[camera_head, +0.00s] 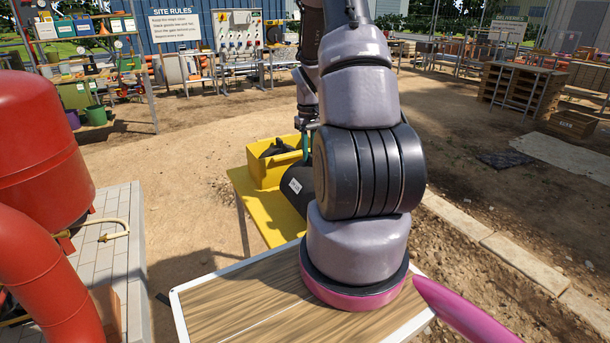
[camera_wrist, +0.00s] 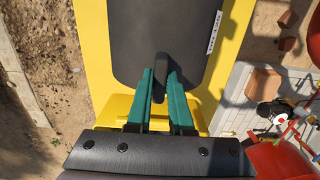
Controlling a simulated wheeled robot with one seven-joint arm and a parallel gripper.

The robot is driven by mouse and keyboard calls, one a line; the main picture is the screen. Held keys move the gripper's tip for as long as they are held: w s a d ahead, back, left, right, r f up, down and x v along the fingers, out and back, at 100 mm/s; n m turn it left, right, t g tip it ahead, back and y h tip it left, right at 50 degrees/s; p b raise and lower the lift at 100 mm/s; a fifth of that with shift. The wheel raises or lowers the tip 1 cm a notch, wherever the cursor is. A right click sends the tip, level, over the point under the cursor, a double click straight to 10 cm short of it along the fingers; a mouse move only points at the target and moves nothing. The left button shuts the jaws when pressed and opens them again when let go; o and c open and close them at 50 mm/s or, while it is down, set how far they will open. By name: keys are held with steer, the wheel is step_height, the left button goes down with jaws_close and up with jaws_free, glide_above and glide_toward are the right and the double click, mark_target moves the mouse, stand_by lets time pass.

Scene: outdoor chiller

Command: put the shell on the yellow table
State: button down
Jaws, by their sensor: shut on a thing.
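The shell (camera_head: 297,186) is a black, curved piece with a white label and a dark handle. In the wrist view the shell (camera_wrist: 165,35) lies across the yellow table (camera_wrist: 95,45), with yellow showing on both sides. My gripper (camera_wrist: 160,78) has teal fingers closed on the handle. In the head view the yellow table (camera_head: 247,207) shows left of my arm, with the shell over its top. My arm hides the shell's right part. I cannot tell whether the shell touches the tabletop.
A yellow bin (camera_head: 262,172) with a dark thing inside stands on the table behind the shell. A wood-topped surface (camera_head: 235,305) is in front. A red tank and pipe (camera_head: 45,150) stand at left. Sandy ground is open between them.

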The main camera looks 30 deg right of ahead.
steer(key=shift+a+f, duration=0.1)
steer(key=shift+f, duration=2.75)
steer(key=shift+f, duration=0.15)
steer(key=c, duration=0.8)
jaws_free()
steer(key=r, duration=1.2)
steer(key=shift+w, duration=0.25)
step_height(320, 180, up, 11)
steer(key=m+t, duration=0.1)
steer(key=t, duration=0.1)
glide_above(309, 168)
steer(key=w+a, duration=0.2)
steer(key=a, duration=0.3)
steer(key=s+a+r+m+t, duration=0.1)
steer(key=s+a+r+t, duration=0.1)
steer(key=s+a+r, duration=0.3)
steer(key=s+a+r+t+y, duration=0.1)
steer(key=s+a+r, duration=0.4)
steer(key=s+r, duration=0.1)
steer(key=s+a+r+m+t+y, duration=0.1)
steer(key=s+a+r+t, duration=0.1)
steer(key=s+a+r, duration=0.3)
steer(key=shift+s+a+r+m+t, duration=0.15)
steer(key=shift+s, duration=0.4)
steer(key=shift+s+a+r+m+t, duration=0.1)
steer(key=shift+s+m+t, duration=0.05)
steer(key=shift+s, duration=0.35)
